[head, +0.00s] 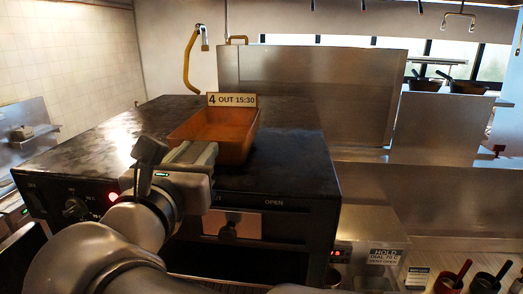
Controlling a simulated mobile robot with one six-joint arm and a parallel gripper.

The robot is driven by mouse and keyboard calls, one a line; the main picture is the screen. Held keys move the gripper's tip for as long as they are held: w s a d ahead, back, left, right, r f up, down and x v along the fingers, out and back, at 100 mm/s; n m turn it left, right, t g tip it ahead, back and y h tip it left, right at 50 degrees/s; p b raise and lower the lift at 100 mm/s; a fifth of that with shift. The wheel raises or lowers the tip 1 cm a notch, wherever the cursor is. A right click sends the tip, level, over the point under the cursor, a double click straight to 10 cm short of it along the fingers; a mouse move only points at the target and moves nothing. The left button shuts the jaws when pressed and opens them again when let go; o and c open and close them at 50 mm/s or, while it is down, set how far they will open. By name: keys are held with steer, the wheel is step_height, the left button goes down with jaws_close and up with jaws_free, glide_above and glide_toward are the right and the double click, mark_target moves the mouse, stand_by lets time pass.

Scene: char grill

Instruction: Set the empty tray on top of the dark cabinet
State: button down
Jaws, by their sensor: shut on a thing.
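The orange-brown tray (238,152) is upright over the top of the dark cabinet (90,140), and its visible inside is empty. A label card reading "4 OUT 15:30" shows at its far rim. My gripper (198,153) is at the tray's near left side, shut on the tray. The fingertips are partly hidden by the gripper body. I cannot tell whether the tray's underside touches the cabinet top or is slightly above it.
The cabinet top is bare around the tray. A steel panel (310,90) stands behind it, with a yellow hose (188,65) at its left. Dark pans (468,87) sit at the far right. A steel unit labelled "HOLD" (385,256) and several small pots (484,284) are lower right.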

steer(key=shift+s+f, duration=0.15)
steer(key=shift+f, duration=0.45)
steer(key=shift+w+f, duration=0.25)
steer(key=shift+w, duration=0.05)
steer(key=shift+f, duration=0.15)
steer(key=c, duration=1)
jaws_free()
steer(key=shift+s, duration=0.2)
steer(key=shift+w, duration=0.1)
